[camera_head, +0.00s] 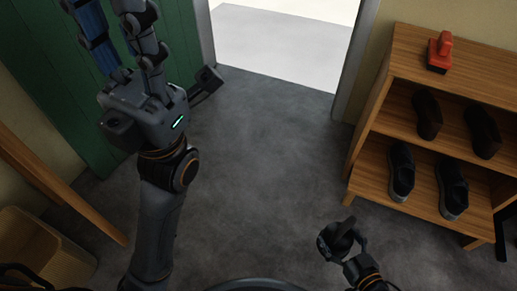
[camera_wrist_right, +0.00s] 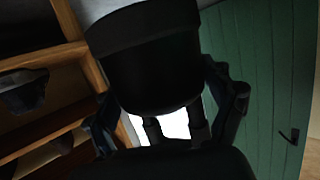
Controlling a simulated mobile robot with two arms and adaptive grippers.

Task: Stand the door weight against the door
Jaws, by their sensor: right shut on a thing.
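The door weight (camera_head: 343,238) is a dark, rounded, pot-like block with a strap or handle on top. My right gripper (camera_head: 342,246) is shut on it, low in the head view and well right of the door. In the right wrist view the weight (camera_wrist_right: 150,65) fills the upper middle between the fingers. The green door (camera_head: 35,75) stands at the upper left; it also shows in the right wrist view (camera_wrist_right: 262,70). My left gripper (camera_head: 108,28) is in front of the door, its fingers apart; a blue strip shows along the left finger.
A wooden shoe rack (camera_head: 375,150) stands at right, with dark shoes (camera_head: 453,188) and a red-topped object (camera_head: 439,52). The doorway (camera_head: 285,40) is bright. Grey floor (camera_head: 255,160) is clear between door and rack. A tan basket (camera_head: 40,250) sits at lower left.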

